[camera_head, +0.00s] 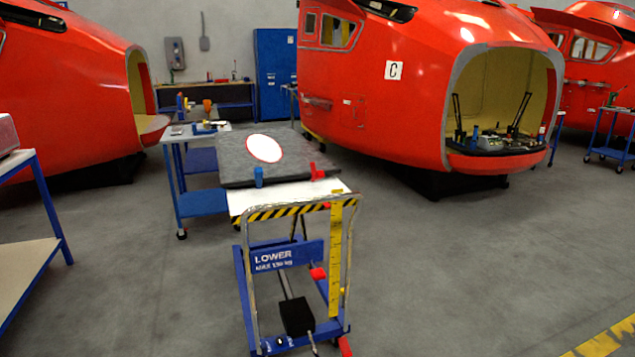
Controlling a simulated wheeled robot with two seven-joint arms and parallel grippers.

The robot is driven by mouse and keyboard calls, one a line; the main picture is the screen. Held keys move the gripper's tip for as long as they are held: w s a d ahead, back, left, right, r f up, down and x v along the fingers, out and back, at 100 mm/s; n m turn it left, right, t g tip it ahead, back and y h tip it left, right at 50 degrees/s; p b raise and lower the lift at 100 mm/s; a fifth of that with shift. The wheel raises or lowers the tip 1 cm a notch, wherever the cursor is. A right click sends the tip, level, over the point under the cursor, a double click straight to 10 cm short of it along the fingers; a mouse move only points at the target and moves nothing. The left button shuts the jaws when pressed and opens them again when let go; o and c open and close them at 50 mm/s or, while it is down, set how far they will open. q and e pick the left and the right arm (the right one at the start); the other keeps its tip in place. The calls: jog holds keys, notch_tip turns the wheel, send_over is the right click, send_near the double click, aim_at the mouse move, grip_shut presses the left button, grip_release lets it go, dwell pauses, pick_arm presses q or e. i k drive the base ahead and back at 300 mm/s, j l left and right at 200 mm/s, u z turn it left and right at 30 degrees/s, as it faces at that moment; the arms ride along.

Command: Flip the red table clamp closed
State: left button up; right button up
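A red clamp (318,172) sits at the right front edge of a grey panel (235,163) on a lift cart. It is small in the view, and I cannot tell whether it is open or closed. A blue clamp (259,178) stands at the panel's front edge, left of the red one. A white oval with a red rim (263,148) is on the panel. Neither of my grippers is in view.
The lift cart (257,213) has a raised push handle facing me. A blue trolley (203,203) stands behind it on the left. A workbench (28,262) is at the far left. Large red nosecones (400,110) stand behind. The floor at right is clear.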

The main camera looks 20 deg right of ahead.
aim_at(316, 176)
jog(key=i+l+u, duration=0.1)
jog(key=i+l, duration=0.15)
jog(key=l, duration=0.2)
jog(key=i+l+u, duration=0.1)
jog(key=i+l, duration=0.15)
jog(key=l, duration=0.2)
jog(key=i+l+u, duration=0.1)
jog(key=i+l, duration=0.15)
jog(key=l, duration=0.2)
jog(key=i+l+u, duration=0.15)
jog(key=l, duration=0.35)
jog(key=i+l+u, duration=0.1)
jog(key=l, duration=0.4)
jog(key=i+l+u, duration=0.1)
jog(key=i+l, duration=0.2)
jog(key=l, duration=0.25)
jog(key=i+l+u, duration=0.1)
jog(key=l, duration=0.45)
jog(key=i+l+u, duration=0.1)
jog(key=l, duration=0.45)
jog(key=i, duration=0.05)
